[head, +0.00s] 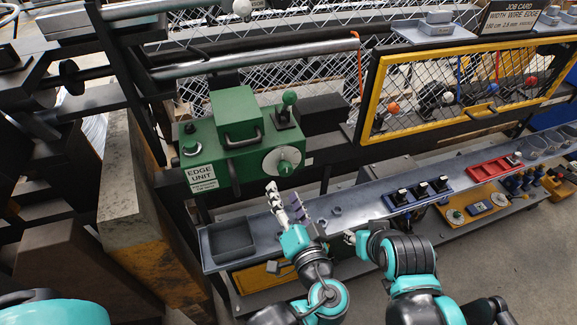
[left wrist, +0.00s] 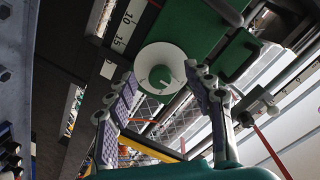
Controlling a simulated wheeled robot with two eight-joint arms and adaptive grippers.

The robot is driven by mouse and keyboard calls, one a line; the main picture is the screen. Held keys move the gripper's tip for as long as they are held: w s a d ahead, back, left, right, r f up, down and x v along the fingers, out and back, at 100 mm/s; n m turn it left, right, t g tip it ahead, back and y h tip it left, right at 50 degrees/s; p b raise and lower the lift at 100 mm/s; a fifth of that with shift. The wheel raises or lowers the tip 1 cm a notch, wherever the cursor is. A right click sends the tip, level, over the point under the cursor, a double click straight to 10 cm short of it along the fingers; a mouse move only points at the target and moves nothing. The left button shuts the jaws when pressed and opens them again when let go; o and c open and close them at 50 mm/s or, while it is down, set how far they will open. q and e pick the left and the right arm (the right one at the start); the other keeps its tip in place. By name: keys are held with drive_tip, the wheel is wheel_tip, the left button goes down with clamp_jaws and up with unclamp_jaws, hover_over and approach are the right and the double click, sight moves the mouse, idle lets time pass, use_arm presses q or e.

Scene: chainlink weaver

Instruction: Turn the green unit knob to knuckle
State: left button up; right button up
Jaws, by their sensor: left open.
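The green edge unit (head: 233,148) stands at the back left, with its label on the front. A white round dial with a green knob (head: 281,161) is on its front right; it also shows in the left wrist view (left wrist: 160,78). My left gripper (head: 284,194) is open and empty, just below and in front of the dial. In the left wrist view its two fingers (left wrist: 159,76) stand apart, one on each side of the dial, with no visible contact. My right gripper (head: 350,238) is mostly hidden by its arm; its fingers are unclear.
The unit also carries a black knob (head: 191,147), a handle (head: 240,138) and a green-topped lever (head: 287,108). A grey tray (head: 232,240) lies on the shelf below. A yellow-framed mesh panel (head: 368,105) is at right.

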sight(287, 172)
use_arm(q)
drive_tip(key=shift+t+h, duration=0.3)
drive_tip(key=shift+t, duration=0.3)
drive_tip(key=w, duration=0.2)
drive_tip(key=w+b, duration=0.1)
drive_tip(key=w, duration=0.2)
drive_tip(key=w+r, duration=0.1)
drive_tip(key=w, duration=0.1)
drive_tip(key=shift+w+d+b, duration=0.1)
drive_tip(key=shift+w+b, duration=0.1)
drive_tip(key=shift+b, duration=0.2)
use_arm(e)
drive_tip(key=shift+w+f, duration=0.2)
drive_tip(key=shift+f, duration=0.3)
drive_tip(key=shift+w+f, duration=0.15)
drive_tip(key=shift+f, duration=0.3)
use_arm(q)
drive_tip(key=c, duration=1.2)
